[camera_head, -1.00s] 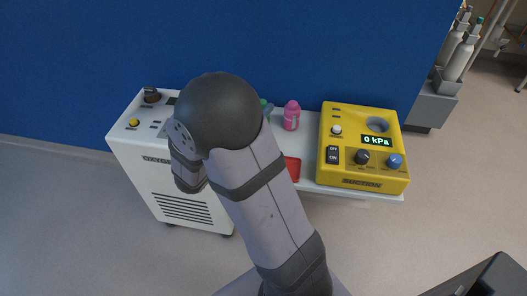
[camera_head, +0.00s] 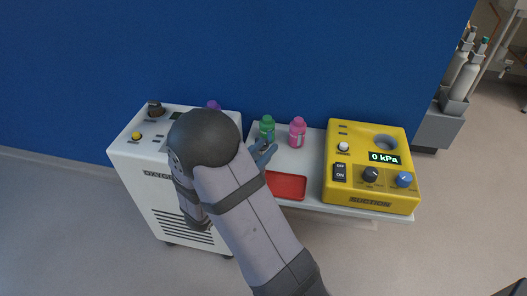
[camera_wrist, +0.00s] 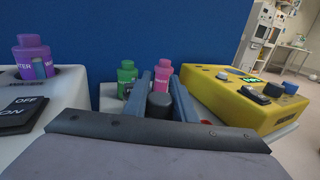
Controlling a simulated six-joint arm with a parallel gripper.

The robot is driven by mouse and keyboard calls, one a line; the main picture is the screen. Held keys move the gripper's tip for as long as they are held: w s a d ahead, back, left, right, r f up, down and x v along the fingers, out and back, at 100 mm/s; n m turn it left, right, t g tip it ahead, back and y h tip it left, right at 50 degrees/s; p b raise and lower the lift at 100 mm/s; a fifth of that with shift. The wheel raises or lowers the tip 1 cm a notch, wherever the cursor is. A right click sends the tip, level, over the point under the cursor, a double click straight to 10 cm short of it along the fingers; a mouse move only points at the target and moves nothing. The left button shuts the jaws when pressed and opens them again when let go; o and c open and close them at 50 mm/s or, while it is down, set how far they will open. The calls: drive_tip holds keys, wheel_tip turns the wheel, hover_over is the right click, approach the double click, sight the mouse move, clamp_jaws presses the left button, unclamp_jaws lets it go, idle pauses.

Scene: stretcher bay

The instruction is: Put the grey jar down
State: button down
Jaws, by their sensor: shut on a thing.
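My gripper (camera_wrist: 160,88) is shut on the grey jar (camera_wrist: 159,106), which shows as a dark, rounded shape between the two blue-grey fingers in the wrist view. In the head view my gripper (camera_head: 264,152) shows only in part, over the left end of the white shelf (camera_head: 304,169), and the jar is hidden there. I cannot tell whether the jar touches the shelf.
A green bottle (camera_head: 267,130) and a pink bottle (camera_head: 297,133) stand at the back of the shelf, just beyond my gripper. A red tray (camera_head: 287,187) lies at the front. The yellow suction unit (camera_head: 370,165) fills the right. A purple bottle (camera_wrist: 35,58) sits in the white machine (camera_head: 150,178).

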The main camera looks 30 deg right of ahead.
drive_tip(key=shift+f, duration=0.1)
drive_tip(key=c, duration=1.5)
unclamp_jaws()
drive_tip(key=shift+o, duration=0.2)
